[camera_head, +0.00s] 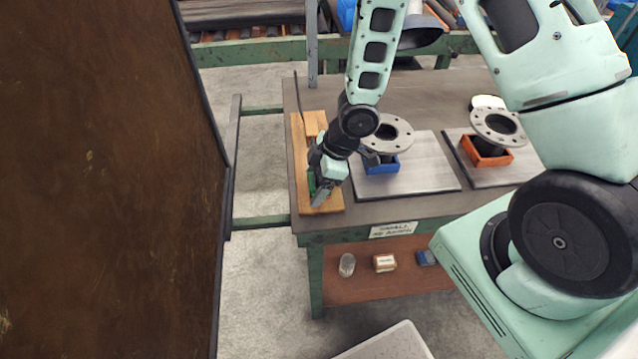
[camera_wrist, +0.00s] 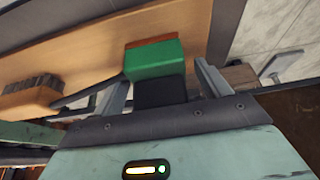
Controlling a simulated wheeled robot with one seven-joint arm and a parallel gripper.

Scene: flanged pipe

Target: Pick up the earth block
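The earth block appears to be the green block (camera_wrist: 155,60) with a dark lower part and an orange-brown edge, in the wrist view. It rests at the wooden board (camera_head: 330,204) on the left end of the table; a sliver of green (camera_head: 312,182) shows beside my gripper in the head view. My gripper (camera_wrist: 163,85) is open, with one finger on each side of the block. A gap shows between the block and the right finger; the left finger is close, and I cannot tell whether it touches.
A brush-like object (camera_wrist: 30,95) lies on the board. To the right on the table (camera_head: 400,212) are a grey plate (camera_head: 425,178), a blue holder (camera_head: 380,166) with a flanged pipe (camera_head: 392,128), and an orange holder (camera_head: 480,158) with another. A brown panel (camera_head: 110,180) stands at left.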

